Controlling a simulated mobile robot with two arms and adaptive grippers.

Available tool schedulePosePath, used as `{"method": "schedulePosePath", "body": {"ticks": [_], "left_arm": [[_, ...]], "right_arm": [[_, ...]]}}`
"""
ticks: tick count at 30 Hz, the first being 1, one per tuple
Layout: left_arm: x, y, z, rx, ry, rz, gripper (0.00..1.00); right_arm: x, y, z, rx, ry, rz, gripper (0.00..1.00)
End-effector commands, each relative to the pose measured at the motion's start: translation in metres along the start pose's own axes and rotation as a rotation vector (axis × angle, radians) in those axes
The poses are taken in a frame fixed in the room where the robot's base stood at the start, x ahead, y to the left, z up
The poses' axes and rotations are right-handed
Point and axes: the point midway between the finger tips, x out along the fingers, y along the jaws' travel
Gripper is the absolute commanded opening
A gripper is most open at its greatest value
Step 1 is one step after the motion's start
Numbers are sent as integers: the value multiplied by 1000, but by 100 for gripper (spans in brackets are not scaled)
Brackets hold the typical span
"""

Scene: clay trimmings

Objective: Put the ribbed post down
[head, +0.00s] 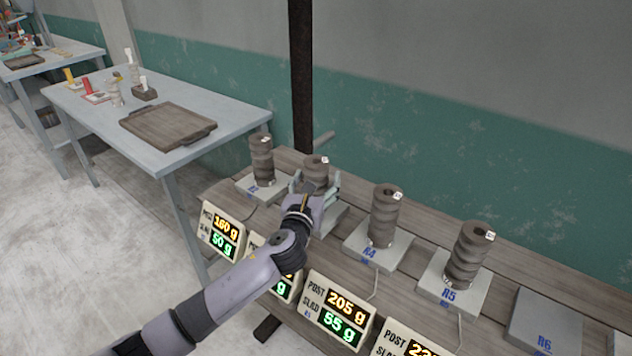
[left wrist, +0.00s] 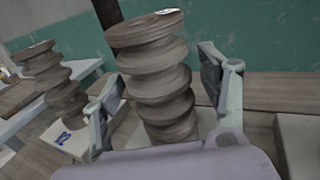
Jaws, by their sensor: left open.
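A ribbed grey-brown post (head: 317,168) stands upright at the scale plate (head: 332,218) between those marked R2 and R4. My left gripper (head: 316,184) is around it, and my arm hides its lower part. In the left wrist view the same post (left wrist: 160,85) rises between my two spread fingers (left wrist: 163,78), with a visible gap on the right side. Its base is hidden behind my gripper body. Similar ribbed posts stand on the R2 plate (head: 262,160), the R4 plate (head: 385,213) and the R5 plate (head: 467,254). My right gripper is not in view.
The R6 plate (head: 545,325) is bare. Lit displays (head: 338,312) line the bench front; one is partly behind my arm. A dark post (head: 301,75) rises behind the bench. A blue-grey table (head: 150,150) at left holds a brown tray (head: 168,126) and small items.

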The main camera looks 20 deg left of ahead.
Motion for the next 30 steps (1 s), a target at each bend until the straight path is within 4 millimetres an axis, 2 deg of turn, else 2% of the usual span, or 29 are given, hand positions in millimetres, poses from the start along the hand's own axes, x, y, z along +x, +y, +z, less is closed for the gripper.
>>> {"method": "schedulePosePath", "body": {"ticks": [5,8,15,21,24,30], "left_arm": [[-7,0,2,1,0,0,68],[-24,0,2,1,1,-2,68],[-77,0,1,0,2,-3,68],[-108,0,2,0,0,-1,68],[-116,0,2,0,0,-1,68],[-120,0,3,0,-1,0,68]], "right_arm": [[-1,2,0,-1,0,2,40],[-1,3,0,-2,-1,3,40],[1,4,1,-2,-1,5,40],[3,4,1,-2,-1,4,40],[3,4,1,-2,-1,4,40],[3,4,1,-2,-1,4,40]]}}
